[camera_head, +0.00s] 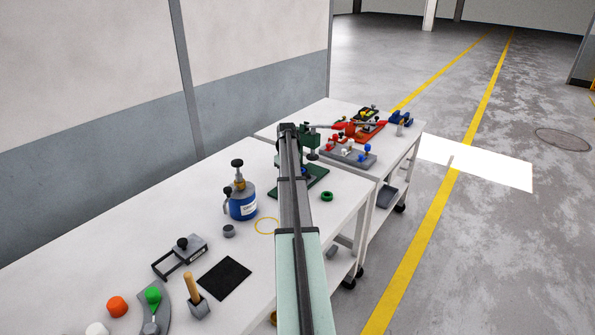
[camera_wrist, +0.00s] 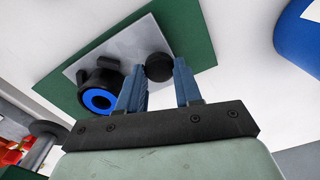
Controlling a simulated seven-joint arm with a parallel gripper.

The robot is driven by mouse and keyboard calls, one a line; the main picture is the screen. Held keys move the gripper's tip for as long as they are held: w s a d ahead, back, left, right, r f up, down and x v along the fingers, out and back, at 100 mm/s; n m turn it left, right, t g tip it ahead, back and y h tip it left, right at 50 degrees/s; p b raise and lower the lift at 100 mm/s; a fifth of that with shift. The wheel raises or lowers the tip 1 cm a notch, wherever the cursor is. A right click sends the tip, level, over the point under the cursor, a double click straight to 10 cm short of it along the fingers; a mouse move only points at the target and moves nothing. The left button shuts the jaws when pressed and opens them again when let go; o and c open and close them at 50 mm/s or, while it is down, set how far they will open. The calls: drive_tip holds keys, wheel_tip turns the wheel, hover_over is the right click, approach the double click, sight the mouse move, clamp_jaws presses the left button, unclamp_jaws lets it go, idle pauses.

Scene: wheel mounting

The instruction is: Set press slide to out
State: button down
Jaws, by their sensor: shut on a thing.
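The green press (camera_head: 311,140) stands on its green base (camera_head: 318,180) at the middle of the table, partly hidden by my arm. In the wrist view its green base (camera_wrist: 195,25) carries a light grey slide plate (camera_wrist: 115,55). A black wheel with a blue hub (camera_wrist: 98,98) sits on this plate. A round black knob (camera_wrist: 159,67) stands at the plate's end. My gripper (camera_wrist: 162,76) is shut on the black knob, one blue-grey finger on each side. In the head view my arm hides the gripper and the knob.
A grey fixture with coloured clamps (camera_head: 348,153) is on the table behind.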

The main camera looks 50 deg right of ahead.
drive_tip(key=a, duration=0.5)
drive_tip(key=shift+a, duration=0.35)
drive_tip(key=c, duration=0.8)
unclamp_jaws()
drive_tip(key=shift+o, duration=0.2)
wheel_tip(320, 180, up, 14)
drive_tip(key=shift+d+f, duration=0.1)
drive_tip(key=shift+f, duration=0.05)
